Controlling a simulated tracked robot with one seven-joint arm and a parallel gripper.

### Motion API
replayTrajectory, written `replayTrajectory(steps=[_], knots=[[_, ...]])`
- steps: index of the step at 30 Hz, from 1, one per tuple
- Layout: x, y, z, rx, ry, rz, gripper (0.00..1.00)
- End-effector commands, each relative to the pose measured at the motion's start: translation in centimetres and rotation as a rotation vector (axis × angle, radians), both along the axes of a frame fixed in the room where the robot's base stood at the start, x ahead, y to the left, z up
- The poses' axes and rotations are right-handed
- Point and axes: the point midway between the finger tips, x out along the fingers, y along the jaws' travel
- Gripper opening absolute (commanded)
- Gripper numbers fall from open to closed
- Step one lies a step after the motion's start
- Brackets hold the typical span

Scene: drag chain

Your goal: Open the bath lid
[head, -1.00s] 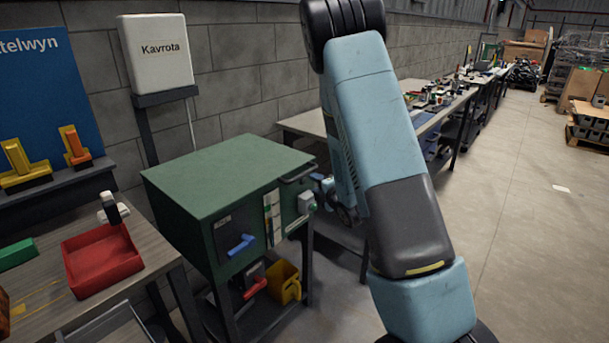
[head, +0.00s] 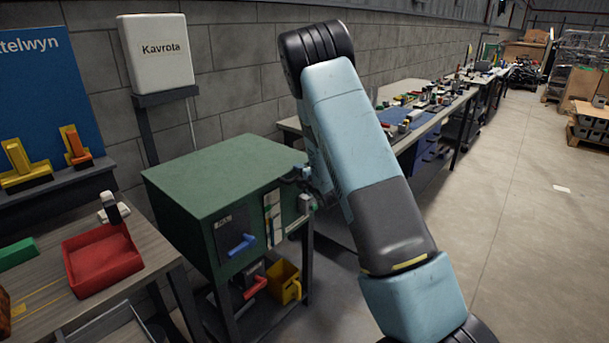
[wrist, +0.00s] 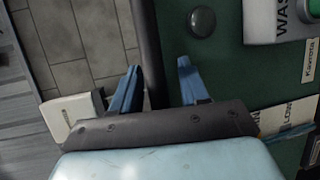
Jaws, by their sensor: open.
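The bath is a green cabinet (head: 195,240) on dark legs, and its flat green lid (head: 220,168) lies level on top, shut. My gripper (head: 302,174) is at the lid's front right corner, small and partly hidden by my arm in the head view. In the wrist view my gripper (wrist: 158,66) is open, with two blue fingers apart. A dark bar (wrist: 149,45), which looks like the lid handle, runs between the fingers along the edge of a green surface (wrist: 220,60). I cannot tell whether the fingers touch it.
The cabinet front has a blue lever (head: 240,244), with a red lever (head: 255,287) and a yellow container (head: 284,283) below. A bench with a red tray (head: 102,262) stands left. A white Kavrota box (head: 156,52) is behind.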

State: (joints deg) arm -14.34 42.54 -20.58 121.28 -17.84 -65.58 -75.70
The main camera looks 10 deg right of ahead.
Motion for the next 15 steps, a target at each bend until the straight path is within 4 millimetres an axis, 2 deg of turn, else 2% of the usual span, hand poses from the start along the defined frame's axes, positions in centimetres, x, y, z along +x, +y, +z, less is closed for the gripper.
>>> replayTrajectory(steps=[8,15], knots=[[0.08,0.00,-0.02,0.000,0.000,0.000,0.43],[0.04,-0.05,-0.07,-0.001,0.002,-0.001,0.20]])
